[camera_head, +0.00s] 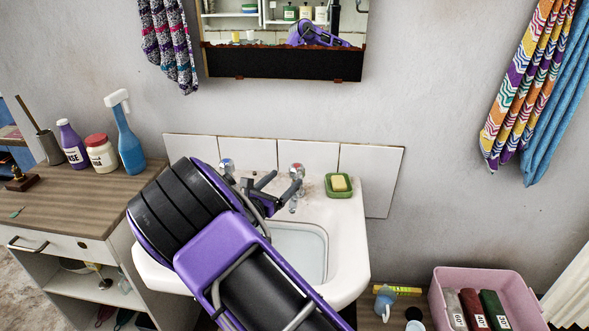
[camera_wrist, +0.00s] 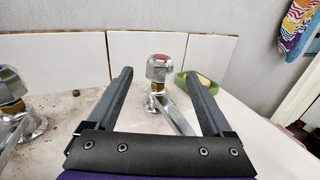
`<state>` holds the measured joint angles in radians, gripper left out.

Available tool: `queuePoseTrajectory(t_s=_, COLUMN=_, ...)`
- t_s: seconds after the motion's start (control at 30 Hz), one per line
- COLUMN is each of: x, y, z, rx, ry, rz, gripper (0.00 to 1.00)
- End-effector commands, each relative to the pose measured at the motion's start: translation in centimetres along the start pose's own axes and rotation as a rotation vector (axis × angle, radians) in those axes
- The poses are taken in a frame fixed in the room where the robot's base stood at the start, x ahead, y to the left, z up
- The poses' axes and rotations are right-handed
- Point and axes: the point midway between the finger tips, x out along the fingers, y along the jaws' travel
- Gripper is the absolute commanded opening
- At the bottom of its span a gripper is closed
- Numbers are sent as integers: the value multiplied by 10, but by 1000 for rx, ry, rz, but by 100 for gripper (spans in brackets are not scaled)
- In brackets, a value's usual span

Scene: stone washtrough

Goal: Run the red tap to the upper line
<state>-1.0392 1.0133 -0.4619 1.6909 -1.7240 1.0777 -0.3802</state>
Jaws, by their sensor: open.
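The red tap (camera_head: 297,172) is chrome with a red-marked top and stands at the back of the white washbasin (camera_head: 345,262), right of the blue-marked tap (camera_head: 227,165). My gripper (camera_head: 284,182) is over the back of the basin, by the red tap. In the wrist view my gripper (camera_wrist: 159,74) is open and empty. The red tap's faceted handle (camera_wrist: 159,67) shows between its two fingers, ahead of them, with clear gaps on both sides. My arm hides the left of the basin. I cannot make out an upper line or running water.
A green soap dish (camera_head: 339,186) with yellow soap sits right of the red tap. The other chrome tap (camera_wrist: 12,100) stands left of my fingers. A wooden counter (camera_head: 75,192) with bottles is on the left. A pink crate (camera_head: 500,275) stands low on the right.

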Motion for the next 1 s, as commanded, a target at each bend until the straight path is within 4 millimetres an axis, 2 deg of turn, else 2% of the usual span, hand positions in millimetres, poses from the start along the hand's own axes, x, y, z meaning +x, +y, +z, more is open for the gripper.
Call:
queuePoseTrajectory(t_s=0.03, x=-13, y=1, z=1, rx=0, ry=1, rz=3, gripper=85)
queuePoseTrajectory(t_s=0.2, x=-45, y=0, z=1, rx=1, ry=1, rz=1, gripper=85)
queuePoseTrajectory(t_s=0.4, x=-64, y=0, z=0, rx=0, ry=1, rz=0, gripper=85)
queuePoseTrajectory(t_s=1.0, x=-66, y=0, z=0, rx=0, ry=0, rz=-1, gripper=85)
